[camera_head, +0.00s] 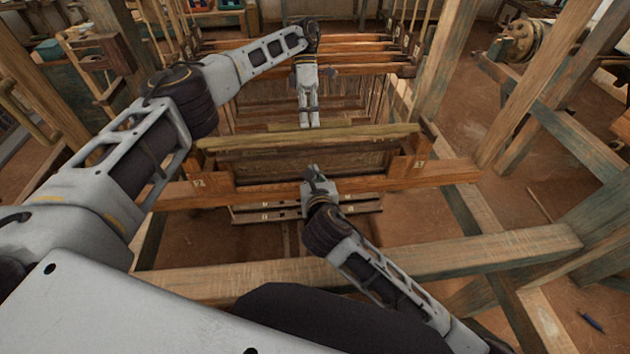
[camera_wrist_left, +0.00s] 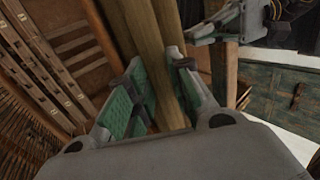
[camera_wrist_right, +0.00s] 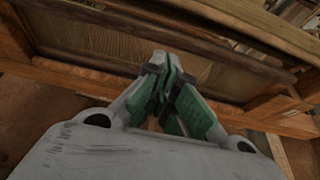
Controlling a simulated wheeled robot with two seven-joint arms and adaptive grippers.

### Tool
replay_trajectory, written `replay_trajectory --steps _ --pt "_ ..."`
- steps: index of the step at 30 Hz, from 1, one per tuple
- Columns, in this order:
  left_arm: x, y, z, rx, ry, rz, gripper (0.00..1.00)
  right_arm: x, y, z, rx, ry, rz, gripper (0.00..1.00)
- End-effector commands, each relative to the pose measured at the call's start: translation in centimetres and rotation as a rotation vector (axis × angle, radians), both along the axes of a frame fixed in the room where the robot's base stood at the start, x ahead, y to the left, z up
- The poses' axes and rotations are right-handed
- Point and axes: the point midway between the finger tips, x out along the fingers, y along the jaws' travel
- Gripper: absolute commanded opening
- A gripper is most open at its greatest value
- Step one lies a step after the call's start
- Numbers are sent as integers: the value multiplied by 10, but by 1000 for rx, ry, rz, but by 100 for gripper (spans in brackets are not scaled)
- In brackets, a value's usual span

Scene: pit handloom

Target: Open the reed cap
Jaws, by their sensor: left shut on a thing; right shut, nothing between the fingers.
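The reed cap (camera_head: 380,133) is a long, yellowish wooden bar across the top of the loom's batten, close above the framed reed panel (camera_head: 300,163). My left gripper (camera_head: 308,124) comes down on the bar near its middle. In the left wrist view its green-padded fingers (camera_wrist_left: 160,92) are closed around the bar (camera_wrist_left: 157,50). My right gripper (camera_head: 314,174) is shut and empty in front of the panel, below the cap. In the right wrist view its fingertips (camera_wrist_right: 165,62) meet before the panel (camera_wrist_right: 105,42). The fingers hide part of the cap's grip area.
A lower batten beam (camera_head: 260,194) runs below the panel, with end blocks on both sides. A thick front beam (camera_head: 400,256) crosses nearer to me. Loom posts (camera_head: 447,60) stand at the right. Several wooden bars hang behind the cap.

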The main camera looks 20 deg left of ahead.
Motion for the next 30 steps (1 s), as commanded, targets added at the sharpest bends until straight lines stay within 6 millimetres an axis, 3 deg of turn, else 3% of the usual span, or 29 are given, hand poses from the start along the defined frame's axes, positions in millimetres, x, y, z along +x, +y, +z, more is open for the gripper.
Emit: replay_trajectory --steps 11,19,30 --pt "0 -1 1 -2 -1 -1 0 31 13 -12 0 1 0 0" --pt "0 -1 1 -2 -1 -1 0 46 19 14 2 0 1 0" --pt "0 -1 1 -2 -1 -1 0 50 21 21 0 0 0 0"
